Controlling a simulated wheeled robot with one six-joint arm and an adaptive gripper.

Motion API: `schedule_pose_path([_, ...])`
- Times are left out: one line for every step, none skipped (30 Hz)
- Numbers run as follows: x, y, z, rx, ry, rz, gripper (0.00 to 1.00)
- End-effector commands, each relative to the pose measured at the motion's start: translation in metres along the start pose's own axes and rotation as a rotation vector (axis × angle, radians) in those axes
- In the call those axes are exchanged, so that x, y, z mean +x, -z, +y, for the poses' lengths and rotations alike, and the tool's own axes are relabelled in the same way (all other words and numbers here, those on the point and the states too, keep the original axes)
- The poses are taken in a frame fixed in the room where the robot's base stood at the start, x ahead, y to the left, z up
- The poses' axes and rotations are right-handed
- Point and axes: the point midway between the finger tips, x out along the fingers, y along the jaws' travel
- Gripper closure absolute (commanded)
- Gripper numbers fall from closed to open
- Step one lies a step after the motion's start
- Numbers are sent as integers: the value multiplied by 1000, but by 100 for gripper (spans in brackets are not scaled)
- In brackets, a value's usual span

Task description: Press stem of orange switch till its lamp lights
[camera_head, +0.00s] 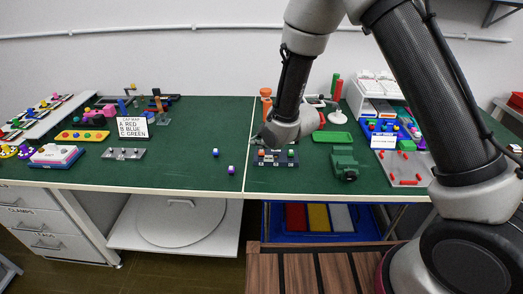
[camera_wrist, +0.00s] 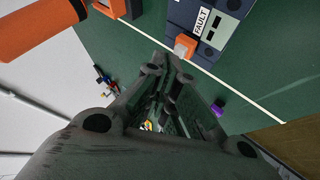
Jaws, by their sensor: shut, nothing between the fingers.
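The dark switch block (camera_head: 275,160) stands on the green table below my arm in the head view. In the wrist view the block (camera_wrist: 181,16) shows at the top, with a FAULT label. An orange switch (camera_wrist: 188,41) with a pale stem sits at its near corner; the head view shows small orange-topped parts on the block, partly blocked by my arm. My gripper (camera_wrist: 172,67) is shut and empty, its tips close to the orange switch in the picture. I cannot tell whether they touch the stem. No lit lamp can be made out.
A green vise-like block (camera_head: 344,163) stands right of the switch block. An orange cylinder (camera_wrist: 38,28) shows close by in the wrist view. A small purple cube (camera_head: 231,169) lies to the left. The table between that cube and the grey plate (camera_head: 124,154) is mostly clear.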

Motion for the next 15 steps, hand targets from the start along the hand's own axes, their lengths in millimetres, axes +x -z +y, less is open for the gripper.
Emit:
schedule_pose_path([0, 0, 0, 0, 0, 0, 100])
schedule_pose_path([1, 0, 0, 0, 0, 0, 100])
schedule_pose_path([1, -1, -1, 0, 0, 0, 100])
schedule_pose_path([1, -1, -1, 0, 0, 0, 100])
schedule_pose_path([1, -1, -1, 0, 0, 0, 100])
schedule_pose_path([2, -1, -1, 0, 0, 0, 100])
schedule_pose_path([2, -1, -1, 0, 0, 0, 100])
schedule_pose_path([2, -2, -2, 0, 0, 0, 100])
schedule_pose_path([3, -2, -2, 0, 0, 0, 100])
schedule_pose_path([3, -2, -2, 0, 0, 0, 100])
schedule_pose_path([3, -2, -2, 0, 0, 0, 100])
schedule_pose_path([4, -2, -2, 0, 0, 0, 100])
schedule_pose_path([4, -3, -3, 0, 0, 0, 100])
schedule_pose_path([4, -3, -3, 0, 0, 0, 100])
schedule_pose_path([4, -3, -3, 0, 0, 0, 100])
